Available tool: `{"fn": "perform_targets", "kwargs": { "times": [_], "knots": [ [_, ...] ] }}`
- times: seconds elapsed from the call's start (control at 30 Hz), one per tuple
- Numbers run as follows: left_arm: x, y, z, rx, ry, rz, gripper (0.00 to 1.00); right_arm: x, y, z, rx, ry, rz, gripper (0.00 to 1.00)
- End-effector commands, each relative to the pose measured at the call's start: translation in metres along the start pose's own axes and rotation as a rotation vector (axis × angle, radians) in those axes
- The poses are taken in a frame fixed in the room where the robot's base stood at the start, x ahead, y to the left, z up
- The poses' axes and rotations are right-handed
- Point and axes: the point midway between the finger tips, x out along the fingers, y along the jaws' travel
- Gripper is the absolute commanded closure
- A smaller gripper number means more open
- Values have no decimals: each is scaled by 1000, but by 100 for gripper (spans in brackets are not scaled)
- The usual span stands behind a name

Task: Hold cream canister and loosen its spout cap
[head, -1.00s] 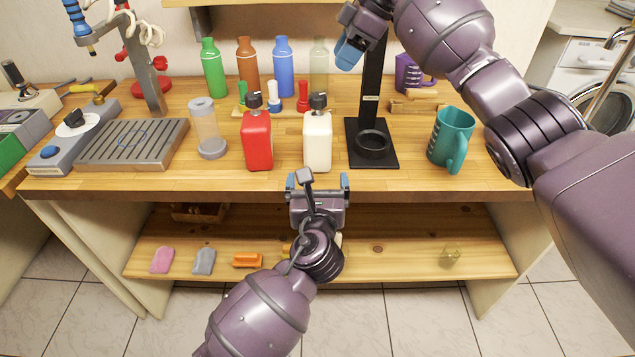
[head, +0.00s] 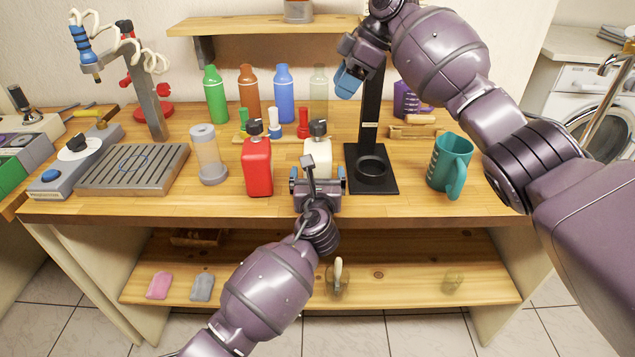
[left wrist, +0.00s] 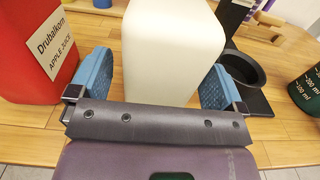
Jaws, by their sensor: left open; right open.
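The cream canister (head: 317,149) stands upright on the workbench, with a dark spout cap (head: 318,128) on top. In the head view its lower part is hidden behind my left gripper (head: 317,186). The left wrist view shows the canister's cream body (left wrist: 172,45) between and just beyond the two blue fingers of my open left gripper (left wrist: 158,85). I cannot tell whether either finger touches it. My right gripper (head: 346,80) is raised to the upper right of the canister, in front of the black stand. It is open and appears empty.
A red canister (head: 257,167) stands close on the left, labelled apple juice. A black stand with a ring (head: 371,169) is close on the right, then a teal jug (head: 450,164). A clear cylinder (head: 208,153) and several bottles stand further left and behind.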

Motion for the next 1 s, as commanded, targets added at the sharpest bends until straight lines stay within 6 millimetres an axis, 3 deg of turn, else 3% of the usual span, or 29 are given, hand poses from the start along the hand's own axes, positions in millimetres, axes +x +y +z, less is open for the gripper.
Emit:
{"fn": "perform_targets", "kwargs": {
  "times": [0.27,0.73,1.0],
  "knots": [
    [1,0,0,0,1,0,4,0,0,0,0,0,0,57],
    [1,0,0,0,1,0,74,0,0,0,0,0,0,57],
    [1,0,0,0,1,0,74,0,0,0,0,0,0,57]
  ]
}}
